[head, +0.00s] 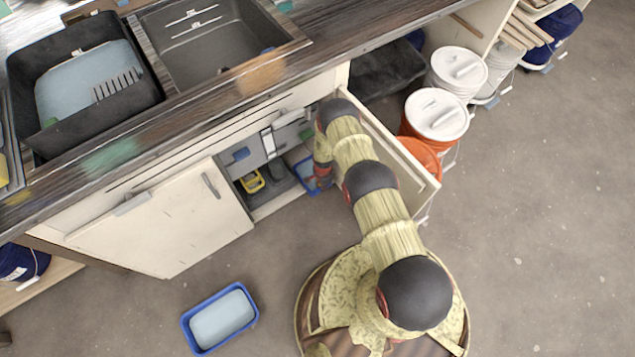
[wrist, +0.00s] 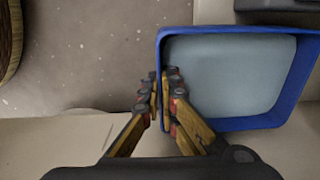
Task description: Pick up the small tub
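A blue tub with pale grey-blue contents (wrist: 245,122) fills the right of the wrist view. It also shows in the head view (head: 303,176), at the cabinet opening, partly hidden by my arm. My gripper (wrist: 162,76) straddles the tub's left wall in the wrist view, one finger inside and one outside. The fingers are close together with the blue rim between them, so it looks shut on the wall. In the head view my gripper (head: 322,172) is at the tub's right end. A small yellow tub (head: 252,181) sits in the cabinet to the left.
Another blue tub (head: 220,318) is on the floor at the lower left. The open cabinet door (head: 400,155) is right of my arm, with lidded white buckets (head: 437,113) and an orange bucket (head: 421,156) beyond. The counter (head: 330,38) overhangs the cabinet. Floor at the right is clear.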

